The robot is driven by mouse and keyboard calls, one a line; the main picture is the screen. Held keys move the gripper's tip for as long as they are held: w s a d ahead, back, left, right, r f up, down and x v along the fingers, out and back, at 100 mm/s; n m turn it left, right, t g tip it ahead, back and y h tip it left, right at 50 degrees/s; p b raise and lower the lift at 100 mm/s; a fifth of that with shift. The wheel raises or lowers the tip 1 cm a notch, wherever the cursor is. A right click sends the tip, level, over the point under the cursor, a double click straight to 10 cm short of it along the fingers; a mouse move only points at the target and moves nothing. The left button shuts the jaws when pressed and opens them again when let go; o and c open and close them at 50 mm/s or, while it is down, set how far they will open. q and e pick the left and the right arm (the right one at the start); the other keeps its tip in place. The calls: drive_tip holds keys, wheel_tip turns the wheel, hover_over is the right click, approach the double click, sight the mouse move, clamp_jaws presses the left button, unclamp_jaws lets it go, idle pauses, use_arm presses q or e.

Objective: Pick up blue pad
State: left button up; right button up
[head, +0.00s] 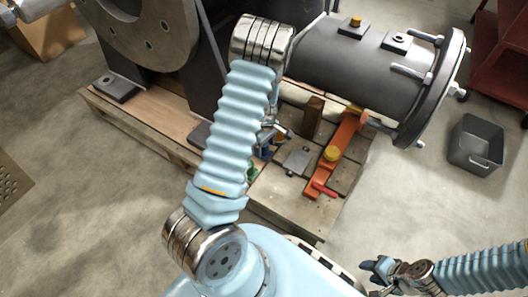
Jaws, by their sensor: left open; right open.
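A small blue piece (265,152), which looks like the blue pad, shows on the wooden pallet just right of my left forearm. The forearm hides part of it, so its full shape cannot be told. My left gripper (280,132) is partly hidden behind the same arm, just above and right of the blue piece in the picture. It is open; I cannot tell whether it touches the piece. My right gripper (373,273) is open and empty over the floor at the lower right, well away from the pallet.
The wooden pallet (139,123) bears the large grey casing (350,62). A green piece (252,172), a grey plate (297,160), a brown block (313,115) and an orange tool (345,133) lie close by. A grey bin (478,145) stands on open floor at right.

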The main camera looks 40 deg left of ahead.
use_arm(q)
drive_tip(key=shift+r, duration=0.1)
drive_tip(key=c, duration=1.1)
drive_tip(key=shift+r, duration=0.1)
drive_tip(key=shift+c, duration=0.2)
